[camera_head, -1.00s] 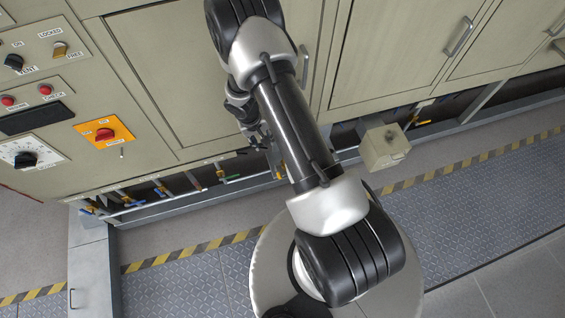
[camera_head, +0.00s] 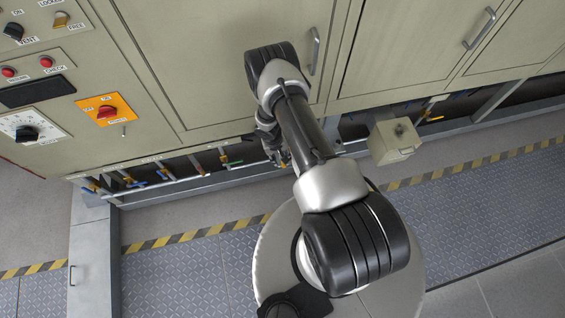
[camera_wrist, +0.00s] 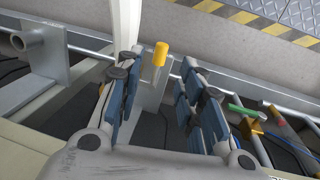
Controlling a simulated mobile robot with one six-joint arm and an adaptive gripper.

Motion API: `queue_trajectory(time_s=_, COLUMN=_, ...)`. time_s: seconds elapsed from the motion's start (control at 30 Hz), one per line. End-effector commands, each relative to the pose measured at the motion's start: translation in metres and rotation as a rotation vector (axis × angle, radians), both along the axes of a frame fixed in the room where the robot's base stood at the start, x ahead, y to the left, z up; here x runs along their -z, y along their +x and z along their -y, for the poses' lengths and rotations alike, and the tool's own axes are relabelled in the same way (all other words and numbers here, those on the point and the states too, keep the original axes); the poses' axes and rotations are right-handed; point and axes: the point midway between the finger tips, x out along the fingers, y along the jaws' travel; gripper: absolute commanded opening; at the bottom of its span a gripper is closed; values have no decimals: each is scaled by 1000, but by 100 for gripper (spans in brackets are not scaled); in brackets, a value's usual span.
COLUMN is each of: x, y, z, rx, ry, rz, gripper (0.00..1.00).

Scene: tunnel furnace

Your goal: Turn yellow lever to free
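A yellow lever knob (camera_head: 61,19) sits on the upright panel at the upper left of the head view, between the labels LOCKED and FREE. Which label it points to is too small to tell. In the wrist view a yellow cylindrical handle (camera_wrist: 160,54) stands just beyond and between my fingertips, near a grey pipe. My gripper (camera_wrist: 158,80) is open there, with blue pads on both sides and nothing held. In the head view my gripper is low by the cabinet base, mostly hidden by my arm, far right of and below the knob.
An orange plate with a red switch (camera_head: 107,112) is below the knob. Pipes with coloured valve handles (camera_head: 163,172) run under the cabinets. A green handle (camera_wrist: 243,111) is right of my fingers. A beige box (camera_head: 391,140) juts out to the right. The patterned floor (camera_head: 185,268) is clear.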

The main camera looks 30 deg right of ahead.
Motion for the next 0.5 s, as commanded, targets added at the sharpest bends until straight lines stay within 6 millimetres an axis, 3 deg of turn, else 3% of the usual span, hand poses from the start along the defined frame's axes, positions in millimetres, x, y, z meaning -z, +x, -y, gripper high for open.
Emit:
queue_trajectory(time_s=0.03, x=14, y=-1, z=2, rx=1, ry=0, rz=-1, gripper=35)
queue_trajectory(time_s=0.2, x=38, y=-2, z=6, rx=0, ry=0, rz=0, gripper=35)
queue_trajectory(time_s=0.5, x=50, y=-2, z=8, rx=-1, ry=0, rz=0, gripper=35)
